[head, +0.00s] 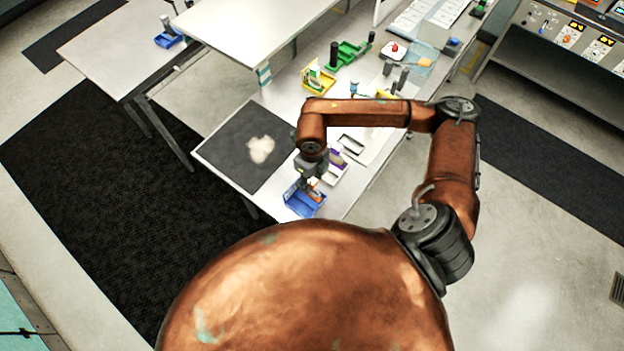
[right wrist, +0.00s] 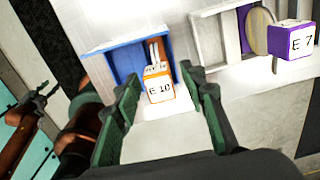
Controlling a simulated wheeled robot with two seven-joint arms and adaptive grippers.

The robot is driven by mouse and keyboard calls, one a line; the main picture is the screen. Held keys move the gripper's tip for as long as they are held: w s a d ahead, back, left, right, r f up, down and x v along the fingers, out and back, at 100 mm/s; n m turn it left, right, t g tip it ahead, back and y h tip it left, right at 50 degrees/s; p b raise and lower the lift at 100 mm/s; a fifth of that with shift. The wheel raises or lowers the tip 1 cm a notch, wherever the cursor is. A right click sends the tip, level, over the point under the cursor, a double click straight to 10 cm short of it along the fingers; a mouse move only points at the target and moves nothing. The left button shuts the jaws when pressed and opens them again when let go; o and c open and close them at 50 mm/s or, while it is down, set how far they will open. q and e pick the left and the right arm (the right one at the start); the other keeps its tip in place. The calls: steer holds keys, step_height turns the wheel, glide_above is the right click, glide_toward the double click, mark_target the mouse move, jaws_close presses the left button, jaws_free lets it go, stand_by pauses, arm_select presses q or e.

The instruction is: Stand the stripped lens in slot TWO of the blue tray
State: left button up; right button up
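The blue tray (head: 303,206) stands at the near end of the table; its rim also shows in the right wrist view (right wrist: 108,47). My right gripper (head: 311,186) is over it. In the right wrist view, its green fingers (right wrist: 160,82) are spread either side of a white and orange piece marked E 10 (right wrist: 159,88), with gaps beside it. I cannot tell which piece is the stripped lens or read slot numbers. My left gripper (right wrist: 42,95) appears small at the left, its opening unclear.
A dark mat (head: 225,150) with a pale patch lies left. A yellow bin (head: 318,80) and green rack (head: 348,52) stand farther back.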

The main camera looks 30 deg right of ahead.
arm_select(q)
steer(key=shift+s, duration=0.25)
arm_select(e)
steer(key=shift+r, duration=0.4)
arm_select(q)
steer(key=shift+s+f+b, duration=0.15)
steer(key=shift+f+b, duration=1)
steer(key=shift+f, duration=0.05)
arm_select(e)
step_height(320, 180, up, 12)
steer(key=shift+f, duration=0.2)
steer(key=shift+a, duration=0.1)
